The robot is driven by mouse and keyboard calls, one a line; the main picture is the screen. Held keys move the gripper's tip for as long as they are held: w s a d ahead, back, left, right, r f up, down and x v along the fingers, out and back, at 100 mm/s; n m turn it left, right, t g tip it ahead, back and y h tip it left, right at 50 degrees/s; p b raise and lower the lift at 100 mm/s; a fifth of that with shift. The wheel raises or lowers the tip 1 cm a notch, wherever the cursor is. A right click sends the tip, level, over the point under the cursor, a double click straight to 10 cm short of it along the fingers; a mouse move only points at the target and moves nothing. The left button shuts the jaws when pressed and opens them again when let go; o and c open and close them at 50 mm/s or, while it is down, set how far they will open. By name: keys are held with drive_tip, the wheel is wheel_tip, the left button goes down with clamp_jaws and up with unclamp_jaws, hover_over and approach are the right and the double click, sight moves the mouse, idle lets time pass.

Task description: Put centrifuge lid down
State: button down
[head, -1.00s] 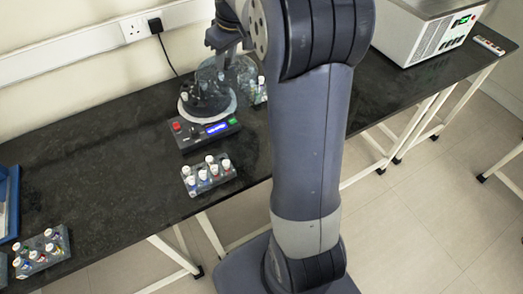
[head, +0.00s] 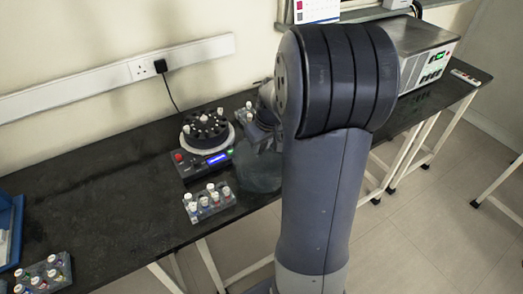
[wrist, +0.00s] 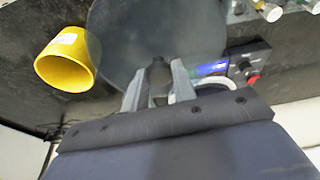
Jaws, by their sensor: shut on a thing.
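The centrifuge lid (head: 258,170) is a clear, smoky dome just right of the centrifuge, over the bench near its front edge. In the wrist view the lid (wrist: 120,40) is a large grey disc with a dark knob. My gripper (wrist: 155,82) is shut on that knob; in the head view my arm mostly hides it. I cannot tell whether the lid touches the bench. The centrifuge (head: 206,163) is uncovered, its dark rotor (head: 205,128) showing several white-capped tubes. Its blue display is lit.
A rack of capped tubes (head: 209,204) stands in front of the centrifuge, another (head: 44,275) at front left. A yellow cup (wrist: 66,62) is beside the lid in the wrist view. A blue tray (head: 12,232) is at far left. The bench left of the centrifuge is clear.

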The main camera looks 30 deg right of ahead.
drive_tip(key=shift+f, duration=1.15)
drive_tip(key=shift+f, duration=0.15)
drive_tip(key=c, duration=1.1)
unclamp_jaws()
drive_tip(key=shift+c, duration=0.2)
drive_tip(key=v, duration=1.2)
drive_tip(key=shift+w, duration=0.1)
